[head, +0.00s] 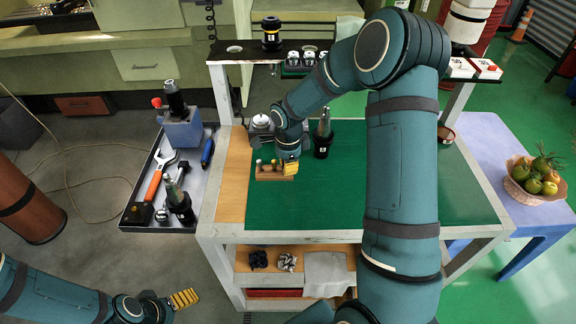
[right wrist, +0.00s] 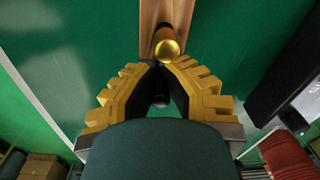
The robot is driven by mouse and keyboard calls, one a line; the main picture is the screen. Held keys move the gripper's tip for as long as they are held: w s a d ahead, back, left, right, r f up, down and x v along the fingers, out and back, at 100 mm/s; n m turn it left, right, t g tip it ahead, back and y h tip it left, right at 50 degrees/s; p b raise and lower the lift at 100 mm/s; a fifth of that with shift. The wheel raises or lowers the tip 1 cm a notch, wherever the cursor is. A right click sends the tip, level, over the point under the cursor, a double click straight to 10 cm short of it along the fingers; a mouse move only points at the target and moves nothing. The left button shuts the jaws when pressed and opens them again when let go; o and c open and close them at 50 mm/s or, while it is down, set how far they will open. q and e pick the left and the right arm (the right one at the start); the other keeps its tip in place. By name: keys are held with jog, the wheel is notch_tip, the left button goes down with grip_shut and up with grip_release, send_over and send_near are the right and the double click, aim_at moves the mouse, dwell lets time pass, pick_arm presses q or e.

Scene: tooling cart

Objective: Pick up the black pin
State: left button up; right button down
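A small wooden block (head: 268,175) stands on the green mat near its left edge, with small pins in a row on top. My right gripper (head: 288,167) is down at the block's right end. In the right wrist view its yellow fingers (right wrist: 158,72) are drawn together around a dark piece (right wrist: 159,86), which looks like the black pin, mostly hidden by the black pads. A gold pin (right wrist: 168,48) stands in the block just beyond the fingertips. My left gripper (head: 184,298) is low at the left, away from the cart, seen edge-on.
A black tool holder (head: 322,146) stands on the mat right of the block. A metal pot-like part (head: 261,123) is behind it. A side tray (head: 150,190) holds a wrench and tools. The mat's front (head: 300,210) is clear.

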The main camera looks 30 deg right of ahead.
dwell(0.3)
notch_tip(320, 180, up, 10)
jog(key=shift+p, duration=0.55)
dwell(0.4)
